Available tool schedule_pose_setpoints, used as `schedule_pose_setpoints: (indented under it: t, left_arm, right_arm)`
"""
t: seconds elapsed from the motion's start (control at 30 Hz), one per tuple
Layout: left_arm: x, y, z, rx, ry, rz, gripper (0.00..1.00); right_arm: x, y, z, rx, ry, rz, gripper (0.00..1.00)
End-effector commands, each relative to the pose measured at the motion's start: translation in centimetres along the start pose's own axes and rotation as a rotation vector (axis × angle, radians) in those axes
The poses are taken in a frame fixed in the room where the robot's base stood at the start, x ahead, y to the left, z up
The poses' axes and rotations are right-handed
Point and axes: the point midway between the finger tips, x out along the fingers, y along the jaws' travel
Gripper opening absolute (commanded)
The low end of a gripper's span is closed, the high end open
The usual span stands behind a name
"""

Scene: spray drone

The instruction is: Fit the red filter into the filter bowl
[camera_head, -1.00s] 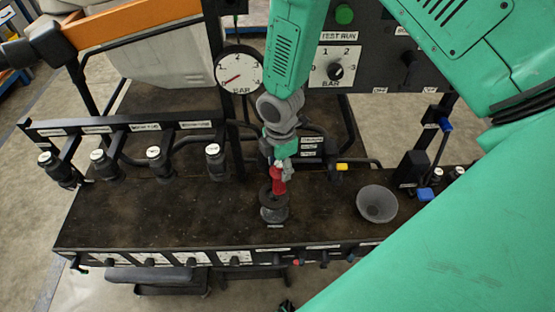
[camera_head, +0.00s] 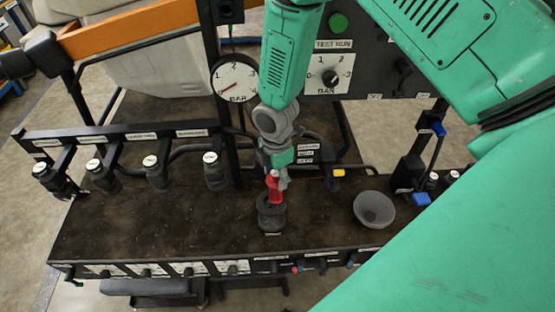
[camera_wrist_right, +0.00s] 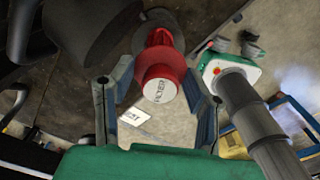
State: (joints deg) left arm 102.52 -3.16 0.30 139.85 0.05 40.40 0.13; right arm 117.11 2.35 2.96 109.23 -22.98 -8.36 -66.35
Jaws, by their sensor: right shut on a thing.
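The red filter (camera_head: 273,188) is upright in the jaws of my right gripper (camera_head: 277,174), above the mouth of the black filter bowl (camera_head: 271,217) on the dark bench. Its lower end meets or overlaps the bowl's opening in the head view; I cannot tell how deep it sits. In the right wrist view the filter's labelled round cap (camera_wrist_right: 159,90) shows between the two fingers of my right gripper (camera_wrist_right: 158,100). A dark round shape behind the filter there looks like the bowl. My left gripper is not in view.
A grey funnel-like bowl (camera_head: 374,209) stands to the right on the bench (camera_head: 150,225). Several black nozzles with white caps hang from a rail at left. A pressure gauge (camera_head: 236,79) and a control panel (camera_head: 330,82) stand behind. The bench left of the filter bowl is clear.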

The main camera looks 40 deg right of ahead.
Motion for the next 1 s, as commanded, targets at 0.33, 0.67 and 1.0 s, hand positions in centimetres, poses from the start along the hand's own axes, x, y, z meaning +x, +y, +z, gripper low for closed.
schedule_pose_setpoints:
  t: [0.33,0.67,1.0]
  left_arm:
    - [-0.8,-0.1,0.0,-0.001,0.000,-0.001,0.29]
    - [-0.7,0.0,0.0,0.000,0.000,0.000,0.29]
    - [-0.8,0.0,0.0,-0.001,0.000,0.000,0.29]
  right_arm:
    - [-0.5,0.0,0.4,0.000,0.004,0.000,0.00]
    - [-0.5,0.0,0.3,0.000,0.003,0.000,0.00]
    - [-0.6,0.0,-0.5,-0.004,-0.004,0.001,0.00]
